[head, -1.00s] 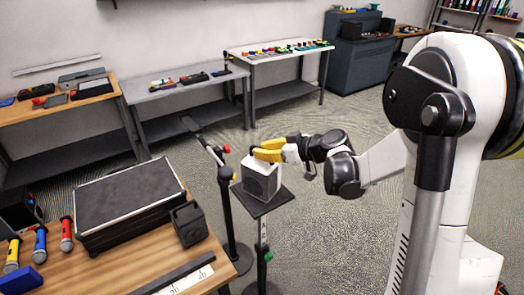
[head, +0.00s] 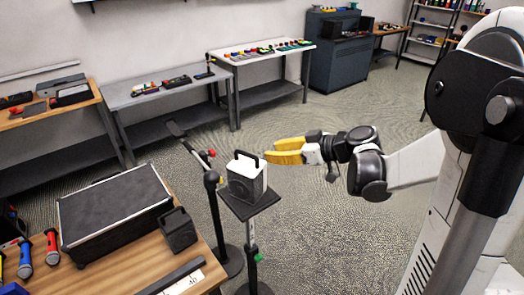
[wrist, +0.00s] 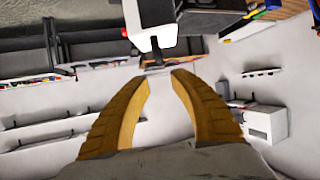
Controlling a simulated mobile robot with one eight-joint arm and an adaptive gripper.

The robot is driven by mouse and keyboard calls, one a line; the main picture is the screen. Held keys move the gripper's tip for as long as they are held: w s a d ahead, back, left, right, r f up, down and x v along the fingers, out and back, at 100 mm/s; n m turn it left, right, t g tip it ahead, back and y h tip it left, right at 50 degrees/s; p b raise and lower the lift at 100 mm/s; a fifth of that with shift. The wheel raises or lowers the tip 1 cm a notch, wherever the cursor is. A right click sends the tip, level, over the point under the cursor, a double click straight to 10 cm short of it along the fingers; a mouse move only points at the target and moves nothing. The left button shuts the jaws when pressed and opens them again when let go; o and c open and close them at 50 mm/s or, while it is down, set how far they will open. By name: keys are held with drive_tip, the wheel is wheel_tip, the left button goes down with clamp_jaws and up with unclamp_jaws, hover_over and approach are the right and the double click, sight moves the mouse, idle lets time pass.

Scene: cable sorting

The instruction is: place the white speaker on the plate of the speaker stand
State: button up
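The white speaker (head: 247,180), with a grey front and a black handle on top, stands upright on the black square plate (head: 270,200) of the speaker stand (head: 251,240). In the wrist view the speaker (wrist: 155,30) shows at the top, beyond the fingertips. My gripper (head: 268,151) has yellow fingers and is just right of the speaker's handle, apart from it. In the wrist view my gripper (wrist: 159,80) is open with nothing between its fingers.
A wooden table (head: 140,265) at lower left holds a black case (head: 112,205), a small black speaker (head: 178,230) and several microphones. A black microphone stand (head: 211,190) rises just left of the speaker stand. Open floor (head: 330,235) lies to the right.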

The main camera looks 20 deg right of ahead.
drive_tip(key=s+a+m+g+h, duration=0.1)
drive_tip(key=s+a+m+h, duration=0.2)
drive_tip(key=s, duration=0.8)
drive_tip(key=s+a+m+g+h, duration=0.2)
drive_tip(key=s+a+m+h, duration=0.1)
drive_tip(key=s, duration=0.7)
drive_tip(key=shift+s+a+m+h, duration=0.2)
drive_tip(key=shift+s+m+h, duration=0.2)
drive_tip(key=shift+m+h, duration=0.6)
wheel_tip(320, 180, down, 13)
drive_tip(key=b, duration=1.2)
drive_tip(key=shift+b, duration=0.3)
drive_tip(key=shift+r, duration=0.1)
